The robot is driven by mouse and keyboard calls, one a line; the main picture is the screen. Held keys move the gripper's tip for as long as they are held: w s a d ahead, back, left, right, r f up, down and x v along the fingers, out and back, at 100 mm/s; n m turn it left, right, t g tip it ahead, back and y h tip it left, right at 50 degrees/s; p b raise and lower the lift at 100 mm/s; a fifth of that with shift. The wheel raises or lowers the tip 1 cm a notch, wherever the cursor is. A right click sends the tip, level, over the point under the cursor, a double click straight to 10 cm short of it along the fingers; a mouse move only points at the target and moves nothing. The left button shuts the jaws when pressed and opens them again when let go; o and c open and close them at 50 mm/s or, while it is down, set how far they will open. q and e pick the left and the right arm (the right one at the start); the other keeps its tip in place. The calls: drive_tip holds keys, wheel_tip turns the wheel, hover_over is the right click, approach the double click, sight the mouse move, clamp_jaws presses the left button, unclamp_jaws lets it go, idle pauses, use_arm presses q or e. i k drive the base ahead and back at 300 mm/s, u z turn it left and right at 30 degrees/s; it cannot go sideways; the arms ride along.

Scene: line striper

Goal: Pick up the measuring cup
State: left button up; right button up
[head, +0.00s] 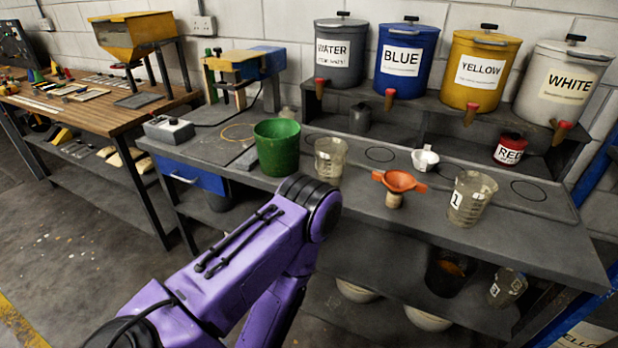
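Two clear measuring cups stand upright on the grey workbench (420,222). One measuring cup (331,158) is beside the green bucket (276,147). The other measuring cup (472,198), with a white label, stands to the right of the orange funnel (399,181). A third similar clear cup (507,288) is on the lower shelf, partly in shadow. My purple arm reaches in from the lower left and bends in front of the bench. Neither of my grippers shows, so nothing can be seen of what they hold.
Grey water (340,80), blue (407,83), yellow (478,90) and white (562,110) dispensers stand on the raised shelf at the back. A small white cup (424,159) and red can (508,149) are below. The bench's front right is clear.

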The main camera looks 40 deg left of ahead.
sight(330, 163)
drive_tip(key=u, duration=1.05)
